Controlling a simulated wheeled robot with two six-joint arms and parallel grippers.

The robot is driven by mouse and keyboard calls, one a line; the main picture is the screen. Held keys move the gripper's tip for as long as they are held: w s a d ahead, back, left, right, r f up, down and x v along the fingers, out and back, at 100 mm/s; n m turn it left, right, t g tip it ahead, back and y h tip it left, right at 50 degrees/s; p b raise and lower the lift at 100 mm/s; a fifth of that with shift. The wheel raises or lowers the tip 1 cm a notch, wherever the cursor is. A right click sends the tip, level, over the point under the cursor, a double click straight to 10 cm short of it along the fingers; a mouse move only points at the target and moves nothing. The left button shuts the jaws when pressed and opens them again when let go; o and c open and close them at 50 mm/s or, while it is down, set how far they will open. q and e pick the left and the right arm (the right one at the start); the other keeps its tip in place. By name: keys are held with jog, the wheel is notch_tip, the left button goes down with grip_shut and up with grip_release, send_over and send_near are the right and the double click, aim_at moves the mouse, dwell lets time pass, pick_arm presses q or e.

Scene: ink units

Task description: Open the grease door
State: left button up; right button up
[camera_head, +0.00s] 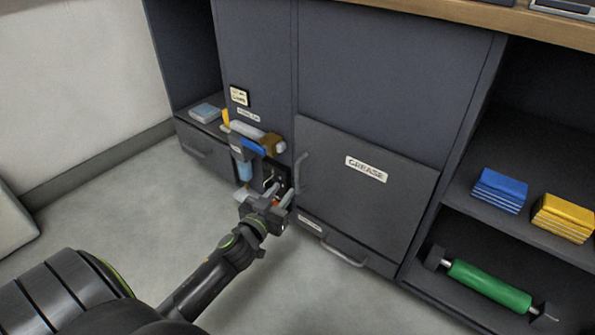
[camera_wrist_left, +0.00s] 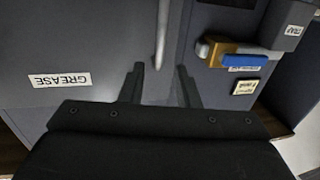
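The grey grease door (camera_head: 365,215), with a white GREASE label (camera_head: 366,169), is in the cabinet front in the head view and looks shut. Its upright bar handle (camera_head: 300,173) is at the door's left edge. In the left wrist view the door (camera_wrist_left: 60,40) appears upside down, with the handle (camera_wrist_left: 162,35) at its right side. My left gripper (camera_head: 270,193) is in front of the cabinet, low and left of the handle. In the wrist view its two fingers (camera_wrist_left: 161,72) are apart and empty, with the handle's end showing between the tips. My right gripper is not in view.
Left of the door is a yellow-and-blue fitting (camera_head: 255,138) with a blue bottle below. A drawer handle (camera_head: 343,252) is under the door. The right shelves hold blue (camera_head: 500,190) and yellow stacks and a green roller (camera_head: 488,285). The floor in front is clear.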

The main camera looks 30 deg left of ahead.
aim_at(296, 173)
pick_arm(q)
jog(key=w, duration=0.6)
jog(key=w+a, duration=0.1)
jog(key=w, duration=0.2)
jog(key=shift+w+a+b, duration=0.1)
jog(key=shift+w+b, duration=0.2)
jog(key=shift+b, duration=0.05)
grip_shut()
